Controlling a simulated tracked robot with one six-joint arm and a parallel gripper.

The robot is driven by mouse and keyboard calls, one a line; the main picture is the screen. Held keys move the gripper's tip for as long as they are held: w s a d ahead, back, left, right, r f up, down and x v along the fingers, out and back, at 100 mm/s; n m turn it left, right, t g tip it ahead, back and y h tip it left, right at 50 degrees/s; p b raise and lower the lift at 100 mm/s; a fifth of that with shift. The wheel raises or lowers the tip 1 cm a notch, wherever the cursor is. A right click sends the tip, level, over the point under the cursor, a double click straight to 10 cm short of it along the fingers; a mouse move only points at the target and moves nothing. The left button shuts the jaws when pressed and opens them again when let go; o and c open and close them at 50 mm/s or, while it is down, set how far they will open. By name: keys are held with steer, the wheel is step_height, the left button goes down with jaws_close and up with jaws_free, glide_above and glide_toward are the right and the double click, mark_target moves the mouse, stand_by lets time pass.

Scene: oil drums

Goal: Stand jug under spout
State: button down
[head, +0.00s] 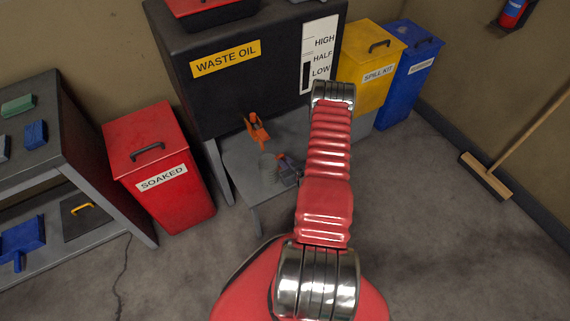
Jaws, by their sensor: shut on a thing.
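The black tank marked WASTE OIL (270,80) stands at the back, with an orange spout (257,129) low on its front. A small grey jug (268,170) is below the spout and a little to its right, over the low grey stand (240,171). My gripper (286,170) is at the jug's right side, shut on it, and partly hidden behind my red arm. The jug looks roughly upright. I cannot tell whether its base touches the stand or whether its mouth is straight under the spout.
A red SOAKED bin (160,170) stands left of the stand. A shelf (75,150) with cloths is at far left. A yellow SPILL KIT bin (368,60) and a blue bin (412,62) stand right of the tank. A broom (487,178) leans at right.

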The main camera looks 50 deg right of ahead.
steer(key=shift+w+d+f, duration=0.1)
steer(key=shift+w+d, duration=0.1)
steer(key=shift+w, duration=0.45)
steer(key=shift+w+d+r, duration=0.1)
steer(key=shift+w+d, duration=0.1)
steer(key=shift+w, duration=0.5)
steer(key=shift+w+d+f, duration=0.1)
steer(key=shift+w+d, duration=0.1)
steer(key=shift+w, duration=0.45)
steer(key=shift+f, duration=0.45)
steer(key=c, duration=1.7)
jaws_free()
steer(key=shift+s+r, duration=0.1)
steer(key=shift+s, duration=0.05)
steer(key=v, duration=1.3)
steer(key=shift+s+a, duration=0.2)
steer(key=shift+s, duration=0.05)
